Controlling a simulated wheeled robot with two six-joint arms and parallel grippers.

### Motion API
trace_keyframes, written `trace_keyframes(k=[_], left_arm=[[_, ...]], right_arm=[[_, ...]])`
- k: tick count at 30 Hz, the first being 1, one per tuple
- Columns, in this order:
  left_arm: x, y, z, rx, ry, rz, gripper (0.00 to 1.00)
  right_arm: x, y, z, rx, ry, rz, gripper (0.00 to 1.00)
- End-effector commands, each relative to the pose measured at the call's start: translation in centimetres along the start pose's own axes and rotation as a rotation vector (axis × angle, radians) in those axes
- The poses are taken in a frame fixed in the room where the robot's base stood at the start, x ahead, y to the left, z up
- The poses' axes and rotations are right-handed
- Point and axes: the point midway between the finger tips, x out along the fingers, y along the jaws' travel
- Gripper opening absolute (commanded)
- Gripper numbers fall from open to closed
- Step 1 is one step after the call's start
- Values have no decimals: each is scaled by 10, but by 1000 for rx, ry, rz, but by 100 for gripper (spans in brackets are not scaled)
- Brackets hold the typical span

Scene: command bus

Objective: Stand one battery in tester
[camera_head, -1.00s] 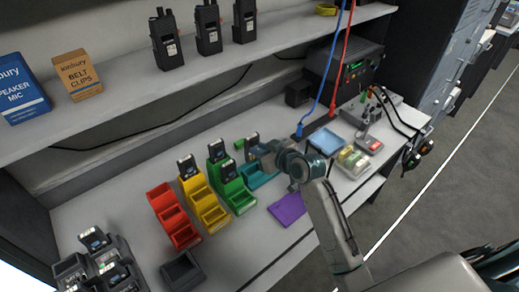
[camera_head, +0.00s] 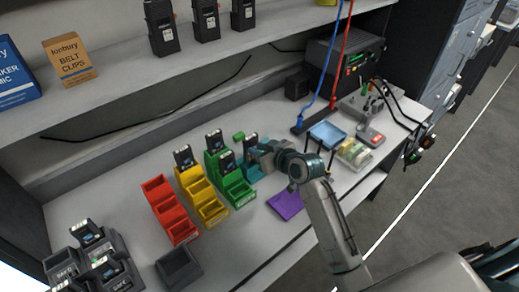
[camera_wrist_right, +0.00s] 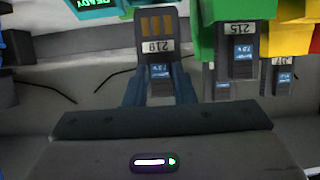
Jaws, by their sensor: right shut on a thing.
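A dark battery with gold contacts and the label 219 stands upright between the fingers of my right gripper (camera_wrist_right: 158,92) in the right wrist view; its dark body (camera_wrist_right: 157,50) shows there. In the head view my right gripper (camera_head: 258,153) is shut on this battery (camera_head: 250,143), over or beside the teal bin (camera_head: 251,174). I cannot tell whether the battery touches the bin. An empty black holder (camera_head: 179,269) stands at the front left. A grey unit with a red part (camera_head: 371,137) stands at the back right. I cannot tell for sure which is the tester. My left gripper is out of view.
Red (camera_head: 171,212), yellow (camera_head: 207,205) and green (camera_head: 238,191) bins stand left of the teal one; the yellow and green hold batteries. A loaded charger (camera_head: 95,268) is at the far left, a purple mat (camera_head: 287,204) in front. The shelf (camera_head: 130,95) hangs above.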

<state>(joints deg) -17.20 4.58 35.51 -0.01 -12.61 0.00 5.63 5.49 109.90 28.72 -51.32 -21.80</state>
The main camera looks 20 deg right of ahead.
Motion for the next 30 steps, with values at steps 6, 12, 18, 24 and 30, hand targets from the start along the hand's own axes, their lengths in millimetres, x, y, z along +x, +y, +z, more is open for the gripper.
trace_keyframes(k=[6, 12, 18, 24, 30], left_arm=[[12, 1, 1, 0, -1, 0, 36], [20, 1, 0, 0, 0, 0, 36], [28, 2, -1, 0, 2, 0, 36], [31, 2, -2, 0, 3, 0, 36], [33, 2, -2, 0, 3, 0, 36]], right_arm=[[5, 0, 11, 0, 1, 0, 0], [8, 0, 20, 0, 1, 0, 0], [11, 0, 28, 0, 1, 1, 0], [14, 0, 35, 0, 0, 0, 0], [16, 0, 39, 0, 1, 0, 0]])
